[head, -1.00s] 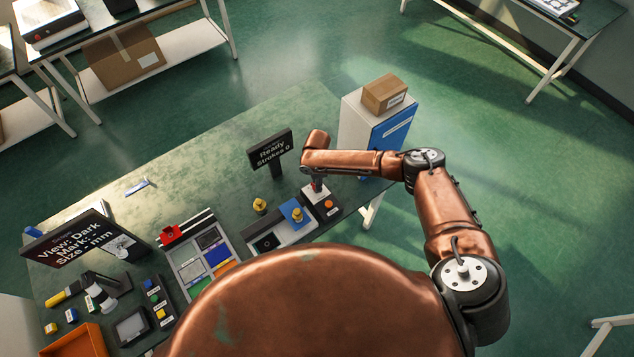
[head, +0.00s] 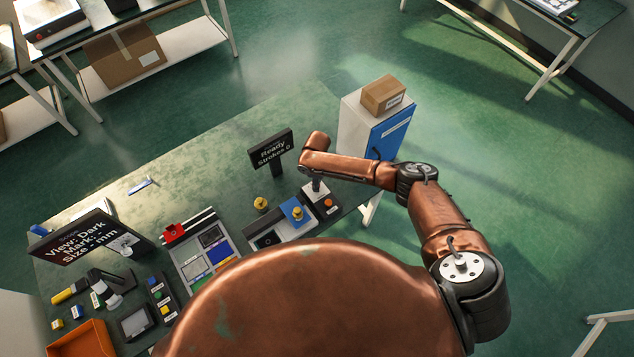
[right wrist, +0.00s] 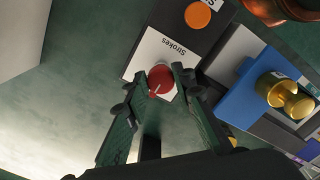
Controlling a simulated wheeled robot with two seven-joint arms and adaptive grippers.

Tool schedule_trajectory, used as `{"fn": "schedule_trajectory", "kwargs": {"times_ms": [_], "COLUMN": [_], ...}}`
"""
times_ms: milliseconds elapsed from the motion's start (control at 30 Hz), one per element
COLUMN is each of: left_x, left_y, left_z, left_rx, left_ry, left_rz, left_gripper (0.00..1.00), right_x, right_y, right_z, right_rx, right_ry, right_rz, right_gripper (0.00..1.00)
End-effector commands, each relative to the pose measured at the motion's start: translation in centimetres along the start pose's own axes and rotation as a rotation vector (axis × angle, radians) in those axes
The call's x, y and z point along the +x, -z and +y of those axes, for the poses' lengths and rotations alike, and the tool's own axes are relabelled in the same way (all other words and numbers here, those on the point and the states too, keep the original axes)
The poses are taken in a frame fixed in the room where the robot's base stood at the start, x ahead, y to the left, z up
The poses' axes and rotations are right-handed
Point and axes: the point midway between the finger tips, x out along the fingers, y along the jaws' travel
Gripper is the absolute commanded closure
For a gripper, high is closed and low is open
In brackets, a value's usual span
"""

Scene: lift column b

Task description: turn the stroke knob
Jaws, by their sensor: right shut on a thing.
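The red stroke knob (right wrist: 161,80) sits on a white plate labelled "Strokes" (right wrist: 158,49) in the right wrist view. My right gripper (right wrist: 162,75) has its two fingers on either side of the knob and is shut on it. A pale pointer mark shows on the knob's face. In the head view my right gripper (head: 317,185) reaches down onto the white plate (head: 311,198) and hides the knob. A display (head: 271,150) beside it reads "Ready, Strokes 0". My left gripper is in neither view.
An orange button (head: 329,202) is right next to the plate. A blue block with a brass piece (head: 297,213) stands to its left. A white and blue cabinet (head: 392,132) bearing a cardboard box (head: 384,95) stands behind my right forearm. The table's far middle is mostly clear.

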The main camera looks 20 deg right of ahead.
Motion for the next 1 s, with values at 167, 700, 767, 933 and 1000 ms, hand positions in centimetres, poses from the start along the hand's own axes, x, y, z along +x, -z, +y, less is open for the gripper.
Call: {"fn": "schedule_trajectory", "kwargs": {"times_ms": [167, 700, 767, 933, 1000], "left_x": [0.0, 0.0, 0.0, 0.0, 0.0], "left_y": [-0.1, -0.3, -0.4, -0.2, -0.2], "left_z": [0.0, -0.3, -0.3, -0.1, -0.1], "left_rx": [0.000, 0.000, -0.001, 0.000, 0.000], "left_ry": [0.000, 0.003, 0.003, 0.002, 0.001], "left_rz": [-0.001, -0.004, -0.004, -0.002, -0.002], "left_gripper": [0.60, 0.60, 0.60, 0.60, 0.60], "right_x": [0.0, -0.1, -0.3, -2.6, -4.1], "right_y": [0.1, 0.0, 0.0, 0.1, 0.0], "right_z": [-0.1, 0.0, 0.0, 0.1, 0.1], "right_rx": [-0.002, -0.001, -0.001, -0.003, -0.003], "right_ry": [0.000, 0.000, 0.000, -0.001, -0.002], "right_rz": [0.002, 0.001, 0.002, 0.004, 0.004], "right_gripper": [1.00, 0.59, 0.59, 0.59, 0.59]}}
